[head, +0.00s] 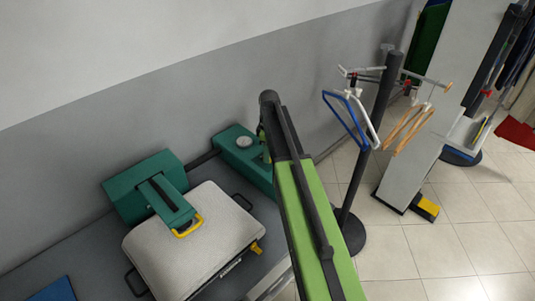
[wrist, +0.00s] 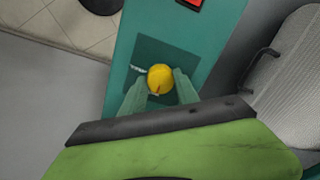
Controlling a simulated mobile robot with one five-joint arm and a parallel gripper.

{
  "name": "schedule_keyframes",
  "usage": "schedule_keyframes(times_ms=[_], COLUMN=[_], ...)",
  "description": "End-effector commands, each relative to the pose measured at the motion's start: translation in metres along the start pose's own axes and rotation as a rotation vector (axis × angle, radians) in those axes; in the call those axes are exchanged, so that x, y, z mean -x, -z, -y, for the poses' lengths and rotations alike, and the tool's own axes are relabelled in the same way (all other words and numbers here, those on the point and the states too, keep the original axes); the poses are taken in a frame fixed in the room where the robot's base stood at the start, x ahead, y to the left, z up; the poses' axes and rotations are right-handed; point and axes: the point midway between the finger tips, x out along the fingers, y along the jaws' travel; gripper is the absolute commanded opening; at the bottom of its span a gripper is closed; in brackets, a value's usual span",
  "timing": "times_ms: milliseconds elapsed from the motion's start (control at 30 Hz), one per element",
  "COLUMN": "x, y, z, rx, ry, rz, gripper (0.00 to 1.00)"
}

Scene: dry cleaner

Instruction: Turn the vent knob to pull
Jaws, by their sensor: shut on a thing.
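The vent knob (wrist: 160,76) is a round yellow knob on a dark square patch of a teal box (wrist: 123,60). My gripper (wrist: 159,86) has its two pale green fingers on either side of the knob and is shut on it. A small dark mark shows on the knob's lower edge. A white label (wrist: 138,70) lies left of the knob, too small to read. In the head view the teal box (head: 232,160) with a round gauge (head: 244,142) stands by the wall; my green arm hides most of the knob area.
A grey padded press (head: 195,245) with a teal head (head: 135,190) and yellow handle (head: 189,228) stands left of the box. A dark post (head: 383,100) with hangers (head: 347,120) stands to the right. Tiled floor (head: 460,240) is open at the lower right.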

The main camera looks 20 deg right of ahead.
Motion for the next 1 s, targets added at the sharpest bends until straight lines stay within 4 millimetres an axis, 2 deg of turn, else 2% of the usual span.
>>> schedule_keyframes(times_ms=[367,1000], x=[-0.0001,-0.0003], y=[0.0002,0.0002], z=[0.0005,0.0020], rx=[-0.091,-0.657], ry=[0.001,0.002], rz=[-0.005,-0.038], gripper=[0.00,0.00])
